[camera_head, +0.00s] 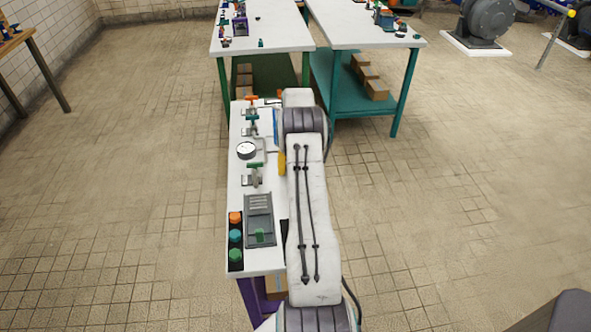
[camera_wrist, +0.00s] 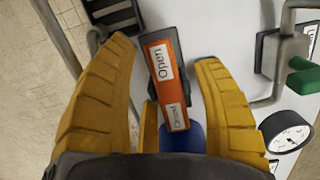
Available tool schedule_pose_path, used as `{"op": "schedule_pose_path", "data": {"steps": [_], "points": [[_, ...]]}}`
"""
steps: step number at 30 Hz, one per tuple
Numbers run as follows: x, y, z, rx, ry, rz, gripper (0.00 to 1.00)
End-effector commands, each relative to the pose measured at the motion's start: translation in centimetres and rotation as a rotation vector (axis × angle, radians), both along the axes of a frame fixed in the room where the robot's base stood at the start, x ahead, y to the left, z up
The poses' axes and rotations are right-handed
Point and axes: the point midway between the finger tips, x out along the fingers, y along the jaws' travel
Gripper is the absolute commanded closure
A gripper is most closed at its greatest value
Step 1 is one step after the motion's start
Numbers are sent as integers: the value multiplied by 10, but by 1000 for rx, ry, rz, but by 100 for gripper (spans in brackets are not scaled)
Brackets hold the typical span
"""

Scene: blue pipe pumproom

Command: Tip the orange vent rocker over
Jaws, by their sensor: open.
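The orange vent rocker (camera_wrist: 172,95) shows in the wrist view as a long orange plate in a dark housing. It has an "Open" label towards its far end and a smaller label at its near end. My gripper (camera_wrist: 162,62) is open, with one yellow finger on each side of the rocker in the picture. I cannot tell whether either finger touches it. In the head view my arm hides the rocker, and only a bit of yellow finger shows beside it.
A round gauge (camera_wrist: 287,132), a green handle (camera_wrist: 303,77) and metal pipework stand right of the rocker in the wrist view. A blue part (camera_wrist: 182,137) lies below it. In the head view the narrow white bench (camera_head: 257,268) also carries a button box (camera_head: 236,240). Floor is clear both sides.

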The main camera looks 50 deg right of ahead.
Motion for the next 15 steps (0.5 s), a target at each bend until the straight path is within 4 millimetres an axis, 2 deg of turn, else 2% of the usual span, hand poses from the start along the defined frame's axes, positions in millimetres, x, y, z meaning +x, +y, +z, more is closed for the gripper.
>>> {"op": "schedule_pose_path", "data": {"steps": [5, 8, 15], "points": [[1, -1, 6, -1, -1, 0, 39], [2, -2, 17, -3, -3, 0, 39], [7, -6, 60, -4, -5, 0, 39]]}}
